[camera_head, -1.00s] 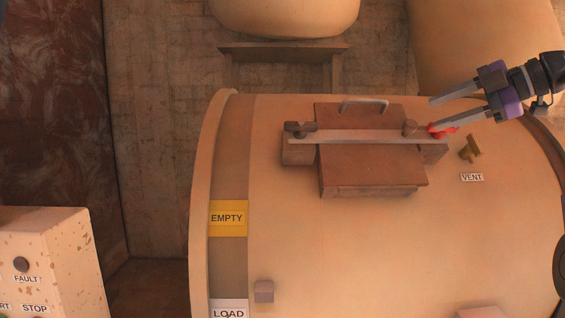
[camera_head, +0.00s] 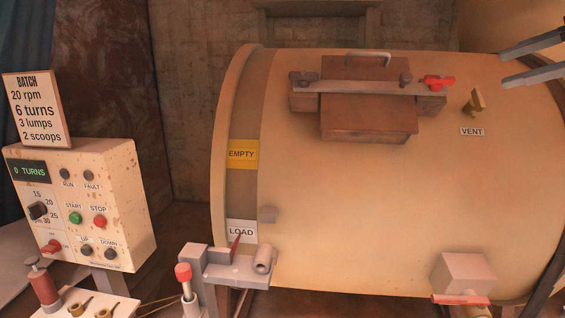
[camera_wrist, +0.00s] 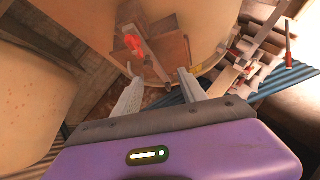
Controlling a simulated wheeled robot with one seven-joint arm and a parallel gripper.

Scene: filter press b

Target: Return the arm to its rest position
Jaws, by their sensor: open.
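My gripper (camera_head: 536,60) is at the upper right edge of the head view, with only its two fingers showing. They are apart with nothing between them. The gripper is to the right of the brown hatch (camera_head: 367,112) on the drum (camera_head: 350,200), apart from the red handle (camera_head: 438,82) at the end of the hatch's clamp bar. In the wrist view, both fingers (camera_wrist: 157,85) reach toward the hatch and the red handle (camera_wrist: 134,44), which lie beyond the fingertips. The rest of my arm is outside the head view.
A brass vent valve (camera_head: 474,102) stands on the drum near the gripper. A control box (camera_head: 85,200) with a batch sign (camera_head: 36,110) stands at the left. A latch assembly (camera_head: 225,270) is at the lower middle. The space above the drum's middle is clear.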

